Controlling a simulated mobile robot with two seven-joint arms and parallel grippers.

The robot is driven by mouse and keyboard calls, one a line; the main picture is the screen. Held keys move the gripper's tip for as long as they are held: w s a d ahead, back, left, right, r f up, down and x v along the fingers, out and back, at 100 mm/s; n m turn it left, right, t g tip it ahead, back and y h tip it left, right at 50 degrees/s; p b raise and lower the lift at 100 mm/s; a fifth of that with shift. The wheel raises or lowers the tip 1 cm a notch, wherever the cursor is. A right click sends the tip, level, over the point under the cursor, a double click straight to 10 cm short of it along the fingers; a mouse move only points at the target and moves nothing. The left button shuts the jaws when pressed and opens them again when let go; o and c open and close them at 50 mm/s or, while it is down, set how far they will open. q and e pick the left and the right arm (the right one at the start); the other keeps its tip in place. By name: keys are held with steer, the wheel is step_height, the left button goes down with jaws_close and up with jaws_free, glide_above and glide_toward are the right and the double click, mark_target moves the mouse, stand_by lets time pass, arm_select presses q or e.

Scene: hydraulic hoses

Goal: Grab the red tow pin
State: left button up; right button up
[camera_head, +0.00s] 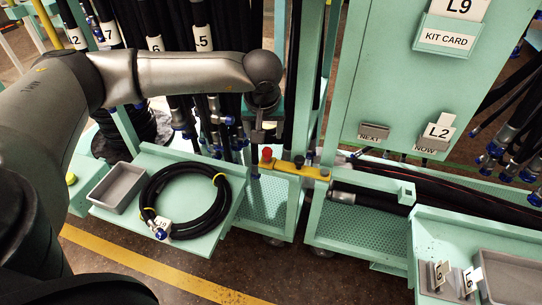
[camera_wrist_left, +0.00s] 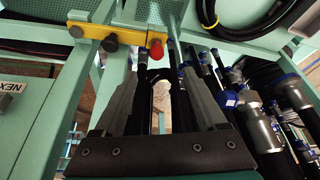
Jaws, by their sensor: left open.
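The red tow pin (camera_head: 267,154) stands at the left end of a yellow tow bar (camera_head: 295,168) that bridges two green carts. In the left wrist view the red pin (camera_wrist_left: 157,44) shows just beyond the fingertips, at the right end of the yellow bar (camera_wrist_left: 112,33). My left gripper (camera_head: 265,125) hangs above and slightly behind the pin in the head view. Its fingers (camera_wrist_left: 163,75) are apart with the pin not between them. A black knob (camera_wrist_left: 109,44) sits on the bar to the pin's left there. My right gripper is not in view.
A green shelf (camera_head: 222,245) holds a coiled black hose (camera_head: 158,190) and a grey tray (camera_head: 118,187). Hanging hoses (camera_head: 203,38) with blue-capped ends stand behind my arm. A green panel (camera_head: 400,70) with card holders rises to the right.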

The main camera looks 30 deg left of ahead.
mark_target(267, 153)
arm_select(q)
steer(key=b+x, duration=0.2)
steer(key=x, duration=0.6)
steer(key=shift+d+f, duration=0.1)
steer(key=shift+f, duration=0.1)
steer(key=shift+w+f+b, duration=0.15)
steer(key=shift+f+b, duration=0.2)
steer(key=shift+f, duration=0.1)
steer(key=shift+d+b+x, duration=0.15)
steer(key=shift+b+x, duration=0.25)
steer(key=shift+x, duration=0.3)
steer(key=shift+d+b+x, duration=0.15)
steer(key=shift+b+x, duration=0.2)
steer(key=shift+x, duration=0.35)
steer(key=shift+b+x, duration=0.55)
steer(key=shift+x, duration=0.8)
steer(key=shift+a+r, duration=0.1)
steer(key=shift+a, duration=0.1)
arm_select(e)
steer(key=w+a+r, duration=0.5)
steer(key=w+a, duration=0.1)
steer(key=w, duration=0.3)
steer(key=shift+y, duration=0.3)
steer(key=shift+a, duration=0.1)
arm_select(q)
jaws_close()
steer(key=shift+w, duration=0.1)
